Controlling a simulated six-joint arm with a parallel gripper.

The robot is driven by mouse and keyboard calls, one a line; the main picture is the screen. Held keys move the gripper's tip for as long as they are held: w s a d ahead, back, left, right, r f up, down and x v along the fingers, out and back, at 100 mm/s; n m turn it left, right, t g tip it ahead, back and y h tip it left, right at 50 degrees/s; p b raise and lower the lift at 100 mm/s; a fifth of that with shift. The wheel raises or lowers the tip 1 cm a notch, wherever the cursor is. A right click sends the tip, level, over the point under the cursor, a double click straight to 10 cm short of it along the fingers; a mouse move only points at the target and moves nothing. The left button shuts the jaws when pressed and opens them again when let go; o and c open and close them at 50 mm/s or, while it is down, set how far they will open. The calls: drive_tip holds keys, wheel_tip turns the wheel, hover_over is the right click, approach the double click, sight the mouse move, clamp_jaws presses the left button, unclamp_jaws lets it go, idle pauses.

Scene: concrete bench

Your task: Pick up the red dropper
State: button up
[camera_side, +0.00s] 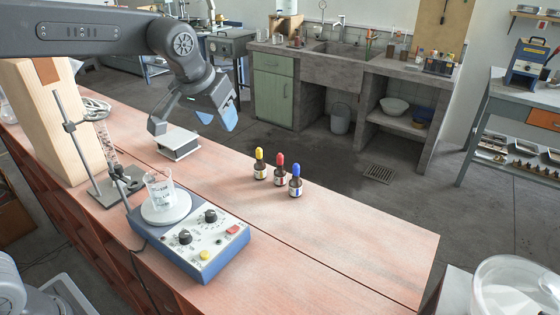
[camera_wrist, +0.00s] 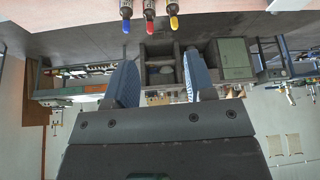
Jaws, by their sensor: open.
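The red dropper (camera_side: 280,170) is a small dark bottle with a red bulb and a pale label. It stands upright on the reddish bench between the yellow dropper (camera_side: 260,164) and the blue dropper (camera_side: 295,181). In the wrist view the red dropper (camera_wrist: 150,10) shows at the top edge, partly cut off, between the blue dropper (camera_wrist: 126,12) and the yellow dropper (camera_wrist: 173,12). My gripper (camera_side: 218,115) is open and empty, above the bench to the left of the droppers. In the wrist view its blue fingers (camera_wrist: 162,82) stand apart with nothing between them.
A blue-grey stirrer (camera_side: 205,240) with a beaker (camera_side: 160,188) on its plate stands at the front left. A retort stand (camera_side: 82,150) and a small grey platform (camera_side: 177,143) are behind it. The bench right of the droppers is clear.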

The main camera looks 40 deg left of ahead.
approach(280, 154)
drive_tip(key=shift+n, duration=0.4)
drive_tip(key=shift+x, duration=5.2)
drive_tip(key=shift+s, duration=0.1)
drive_tip(key=shift+c, duration=0.4)
drive_tip(key=c, duration=0.6)
